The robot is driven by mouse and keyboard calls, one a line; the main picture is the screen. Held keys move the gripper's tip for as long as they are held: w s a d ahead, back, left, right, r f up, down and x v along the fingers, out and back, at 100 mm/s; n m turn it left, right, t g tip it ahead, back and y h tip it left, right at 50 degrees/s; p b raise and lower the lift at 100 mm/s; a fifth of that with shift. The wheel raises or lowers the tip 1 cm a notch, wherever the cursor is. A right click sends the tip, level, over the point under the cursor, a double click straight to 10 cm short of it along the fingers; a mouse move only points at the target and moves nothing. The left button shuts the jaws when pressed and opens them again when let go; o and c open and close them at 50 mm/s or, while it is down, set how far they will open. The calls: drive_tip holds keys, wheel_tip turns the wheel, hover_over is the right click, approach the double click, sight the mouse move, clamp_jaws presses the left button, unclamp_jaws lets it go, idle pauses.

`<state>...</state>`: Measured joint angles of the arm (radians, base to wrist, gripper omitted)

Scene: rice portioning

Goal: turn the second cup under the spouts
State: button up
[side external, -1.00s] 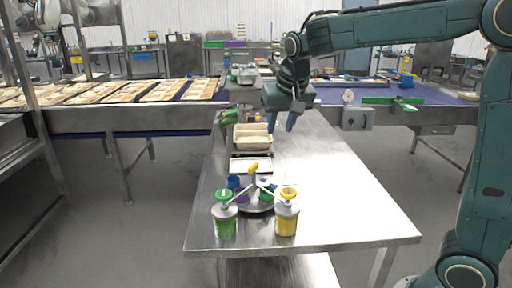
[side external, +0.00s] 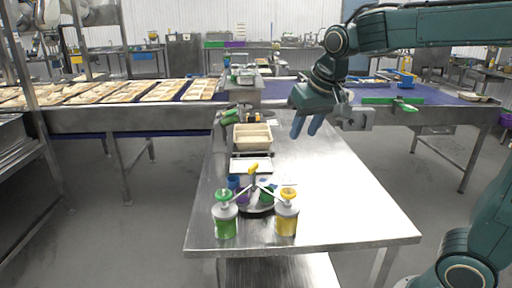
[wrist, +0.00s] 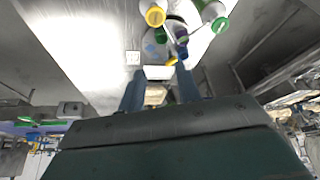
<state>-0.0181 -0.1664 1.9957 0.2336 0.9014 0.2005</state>
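A small round turntable (side external: 258,209) near the table's front edge carries small cups: a blue cup (side external: 233,183), a purple cup (side external: 243,196) and a green cup (side external: 267,196). A yellow knob (side external: 253,168) stands up at its back. A green pump bottle (side external: 225,219) and a yellow pump bottle (side external: 287,218) stand in front, their spouts pointing in over the turntable. I cannot tell which cup is the second. My gripper (side external: 307,132) is empty and open, above the table, behind and right of the turntable. The wrist view shows a gap between its fingers (wrist: 160,75).
A beige tray (side external: 253,147) and a white flat pad (side external: 251,167) lie behind the turntable. A metal machine (side external: 240,92) stands at the table's back by the conveyor. Trays fill the left conveyor (side external: 170,91). The table's right half (side external: 345,195) is clear.

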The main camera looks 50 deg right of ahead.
drive_tip(key=m+g+h, duration=0.3)
drive_tip(key=m+g, duration=0.1)
drive_tip(key=m, duration=0.7)
hover_over(253, 166)
drive_tip(key=s+a, duration=0.1)
drive_tip(key=a, duration=0.4)
wheel_tip(253, 166, down, 6)
drive_tip(key=shift+a+f, duration=0.3)
drive_tip(key=shift+f, duration=0.15)
drive_tip(key=shift+w+d+f, duration=0.1)
drive_tip(key=shift+d+f, duration=0.2)
drive_tip(key=shift+a+x, duration=0.2)
drive_tip(key=shift+x, duration=6.35)
drive_tip(key=shift+f, duration=0.1)
